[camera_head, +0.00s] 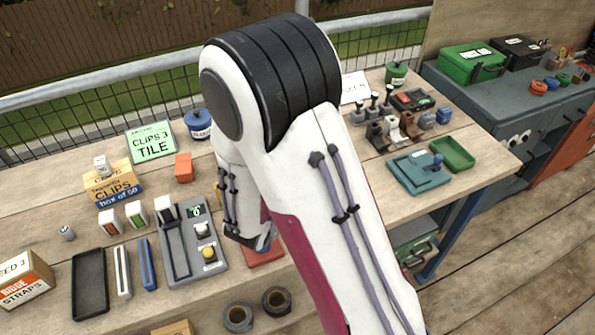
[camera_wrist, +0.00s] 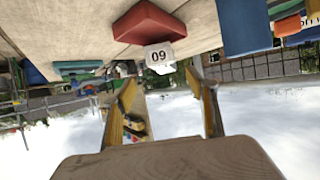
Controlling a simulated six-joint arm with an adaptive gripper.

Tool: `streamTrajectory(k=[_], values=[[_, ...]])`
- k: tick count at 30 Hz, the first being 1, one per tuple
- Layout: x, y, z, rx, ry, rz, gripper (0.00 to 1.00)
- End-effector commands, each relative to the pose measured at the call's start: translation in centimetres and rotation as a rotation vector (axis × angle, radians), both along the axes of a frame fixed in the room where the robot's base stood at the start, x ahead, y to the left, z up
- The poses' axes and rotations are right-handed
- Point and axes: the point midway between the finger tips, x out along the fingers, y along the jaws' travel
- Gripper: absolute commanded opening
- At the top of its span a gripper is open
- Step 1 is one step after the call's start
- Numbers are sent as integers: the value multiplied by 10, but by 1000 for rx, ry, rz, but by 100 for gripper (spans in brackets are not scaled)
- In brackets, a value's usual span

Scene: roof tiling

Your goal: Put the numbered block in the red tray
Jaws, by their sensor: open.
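A small white block (camera_wrist: 159,54) with black digits, reading like 09 in the wrist view, is at the edge of the red tray (camera_wrist: 149,22). That view looks upside down, with the table at the top. The block overlaps the tray's rim in the picture; I cannot tell whether it rests inside. My gripper (camera_wrist: 163,82) is open, with its two fingers to either side of the block's line and clear of it. In the head view, the red tray (camera_head: 266,255) shows partly beneath my arm. My arm hides the rest of the tray, and I cannot make out the block there.
A grey panel with knobs (camera_head: 183,250) stands left of the tray. Two tape rolls (camera_head: 238,317) lie in front. A red-orange block (camera_head: 184,167) and a blue pot (camera_head: 198,123) stand behind. A teal fixture (camera_head: 417,172) and green tray (camera_head: 453,154) are at the right.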

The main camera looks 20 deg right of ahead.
Motion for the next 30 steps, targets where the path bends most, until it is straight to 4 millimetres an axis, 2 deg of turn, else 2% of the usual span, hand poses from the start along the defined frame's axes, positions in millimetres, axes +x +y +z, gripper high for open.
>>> streamTrajectory(k=[14,20,30], values=[[5,7,5,43,-3,27,57],[15,28,19,147,-6,102,57],[19,77,61,334,19,301,57]])
